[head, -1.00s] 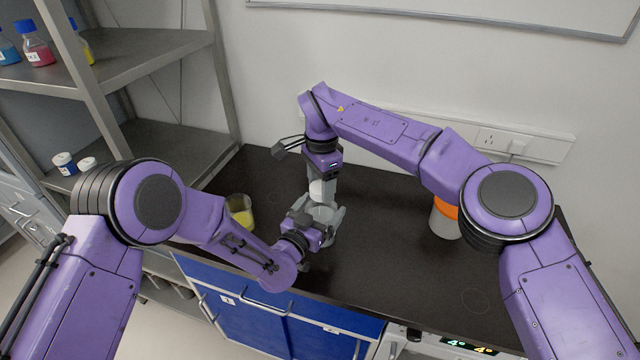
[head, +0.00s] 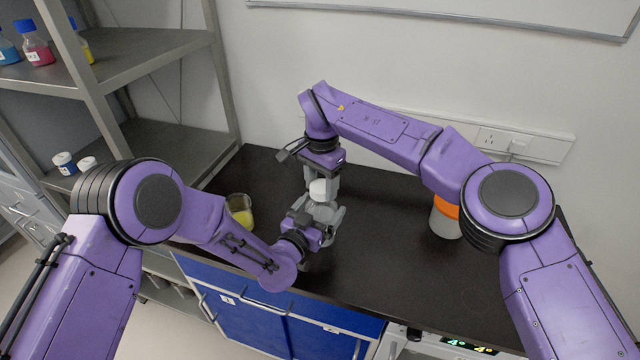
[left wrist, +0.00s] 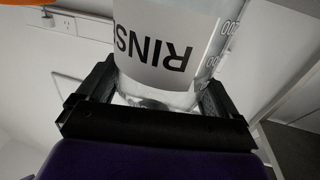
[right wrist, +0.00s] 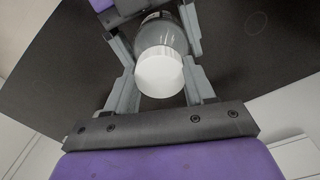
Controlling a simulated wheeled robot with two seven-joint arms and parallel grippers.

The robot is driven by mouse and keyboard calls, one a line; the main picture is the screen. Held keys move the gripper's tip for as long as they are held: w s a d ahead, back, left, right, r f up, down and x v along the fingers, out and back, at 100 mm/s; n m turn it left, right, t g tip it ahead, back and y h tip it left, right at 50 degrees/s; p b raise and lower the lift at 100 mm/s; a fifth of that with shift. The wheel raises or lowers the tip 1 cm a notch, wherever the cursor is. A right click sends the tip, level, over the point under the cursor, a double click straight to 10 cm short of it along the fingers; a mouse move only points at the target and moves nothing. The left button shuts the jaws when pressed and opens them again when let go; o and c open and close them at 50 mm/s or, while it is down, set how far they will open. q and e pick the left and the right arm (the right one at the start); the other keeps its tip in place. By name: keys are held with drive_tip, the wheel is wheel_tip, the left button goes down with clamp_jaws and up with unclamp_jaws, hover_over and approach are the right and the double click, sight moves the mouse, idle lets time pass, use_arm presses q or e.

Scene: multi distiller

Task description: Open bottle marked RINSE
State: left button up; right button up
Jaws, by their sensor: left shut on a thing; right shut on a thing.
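The clear bottle with the RINSE label (left wrist: 160,50) shows upside down in the left wrist view, with "RINS" readable and the rest cut off. My left gripper (head: 323,214) is shut around the bottle's body and holds it above the dark bench top. The bottle's white cap (head: 319,187) is on top of it; the cap also shows in the right wrist view (right wrist: 160,73). My right gripper (head: 320,183) comes from above, pointing down, and is shut on the cap, with one finger on each side. I cannot tell whether the cap is loosened.
A beaker with yellow liquid (head: 240,213) stands to the left of the grippers. A white container with an orange top (head: 445,216) stands on the right, partly behind my right arm. A metal shelf (head: 150,50) with bottles is at the left. The wall is behind the bench.

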sight(322, 185)
use_arm(q)
drive_tip(key=shift+s+f, duration=0.15)
drive_tip(key=shift+f, duration=0.1)
use_arm(e)
drive_tip(key=shift+r, duration=1)
drive_tip(key=shift+r, duration=2)
use_arm(q)
drive_tip(key=o, duration=1.7)
drive_tip(key=shift+w, duration=0.2)
use_arm(e)
drive_tip(key=shift+w, duration=0.15)
